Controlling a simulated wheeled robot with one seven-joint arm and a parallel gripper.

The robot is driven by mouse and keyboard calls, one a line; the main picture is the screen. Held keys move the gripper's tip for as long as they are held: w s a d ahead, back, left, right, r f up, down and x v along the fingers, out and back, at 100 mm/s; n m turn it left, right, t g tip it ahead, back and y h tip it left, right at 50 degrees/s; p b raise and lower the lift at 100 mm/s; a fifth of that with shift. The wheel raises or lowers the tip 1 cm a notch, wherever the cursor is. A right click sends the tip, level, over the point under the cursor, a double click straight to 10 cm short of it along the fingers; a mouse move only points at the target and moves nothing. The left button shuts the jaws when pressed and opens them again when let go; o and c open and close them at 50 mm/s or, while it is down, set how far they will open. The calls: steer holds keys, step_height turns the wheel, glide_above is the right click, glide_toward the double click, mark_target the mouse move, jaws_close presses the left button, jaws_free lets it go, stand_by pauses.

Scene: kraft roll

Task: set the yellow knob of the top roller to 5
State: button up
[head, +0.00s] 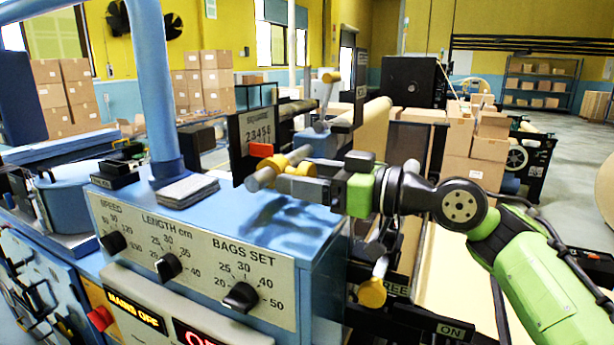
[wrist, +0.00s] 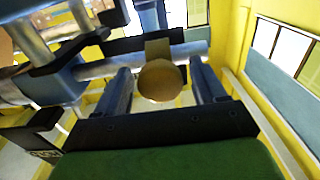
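The yellow knob (head: 278,163) of the top roller is at the tip of my gripper in the head view, partly hidden by it. In the wrist view the round face of the knob (wrist: 160,81) sits between my two fingers. My gripper (wrist: 162,88) is open around it, with a gap visible on each side. Behind the knob in the head view is a dark scale plate (head: 268,127) with small digits. A red pointer (head: 261,150) is at its lower edge, near the middle digits; the exact reading is too small to tell.
A blue machine cabinet (head: 310,262) with black dials stands below my gripper. Another yellow knob (head: 371,293) is lower, by a plate marked FREE and ON. A lever with a yellowish end (head: 331,77) rises behind. Cartons (head: 470,150) stand beyond my arm.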

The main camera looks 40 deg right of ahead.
jaws_close()
steer(key=d, duration=0.2)
steer(key=w+d+p, duration=0.1)
steer(key=shift+w+d+r+p, duration=0.15)
steer(key=shift+d+r+p, duration=0.05)
steer(key=shift+d+p, duration=0.15)
steer(key=shift+w+d+f, duration=0.15)
steer(key=shift+d+f, duration=0.05)
steer(key=shift+d, duration=0.25)
steer(key=shift+a, duration=0.1)
steer(key=shift+o, duration=0.6)
jaws_free()
steer(key=v, duration=1.6)
